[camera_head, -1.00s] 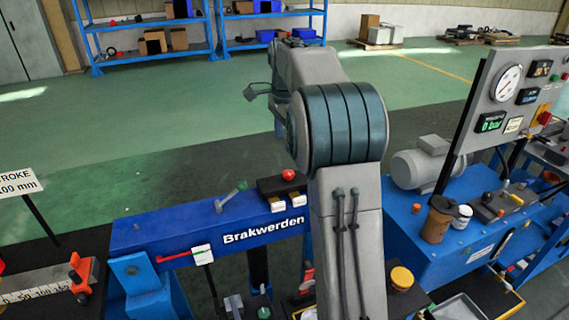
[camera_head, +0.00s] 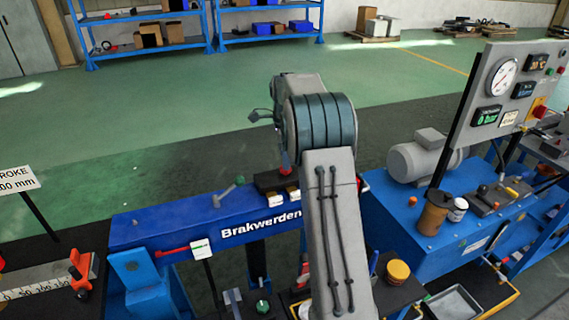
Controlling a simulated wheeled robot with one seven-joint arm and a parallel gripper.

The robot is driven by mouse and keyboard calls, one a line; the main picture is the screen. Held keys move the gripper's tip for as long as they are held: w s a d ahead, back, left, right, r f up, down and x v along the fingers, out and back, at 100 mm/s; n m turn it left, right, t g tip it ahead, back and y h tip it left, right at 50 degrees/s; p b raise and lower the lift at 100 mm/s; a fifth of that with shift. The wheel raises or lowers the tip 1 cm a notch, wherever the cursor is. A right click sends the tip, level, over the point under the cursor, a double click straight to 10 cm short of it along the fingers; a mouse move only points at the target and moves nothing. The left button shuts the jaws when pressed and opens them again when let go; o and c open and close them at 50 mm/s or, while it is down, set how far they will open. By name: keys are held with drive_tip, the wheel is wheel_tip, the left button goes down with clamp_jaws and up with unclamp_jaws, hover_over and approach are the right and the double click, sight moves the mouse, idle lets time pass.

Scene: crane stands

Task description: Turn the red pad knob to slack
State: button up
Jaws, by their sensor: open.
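A round red knob (camera_head: 285,170) sits on a dark block (camera_head: 268,181) on top of the blue beam marked Brakwerden (camera_head: 175,222). My grey arm, with its dark banded joint, stands in front and covers part of the knob and block. I cannot tell from here which way the knob is turned. No fingers of my gripper can be made out; its end is hidden behind my arm, so its distance from the knob does not show.
A grey-handled lever (camera_head: 228,192) stands on the beam left of the block. A red pointer (camera_head: 174,251) and white tag (camera_head: 201,248) are on its front. A blue bench (camera_head: 400,215) with a motor (camera_head: 424,158) and gauge panel (camera_head: 497,95) is at right. Open floor lies behind.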

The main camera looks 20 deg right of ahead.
drive_tip(key=shift+f, duration=1.6)
drive_tip(key=c, duration=1)
drive_tip(key=shift+o, duration=0.2)
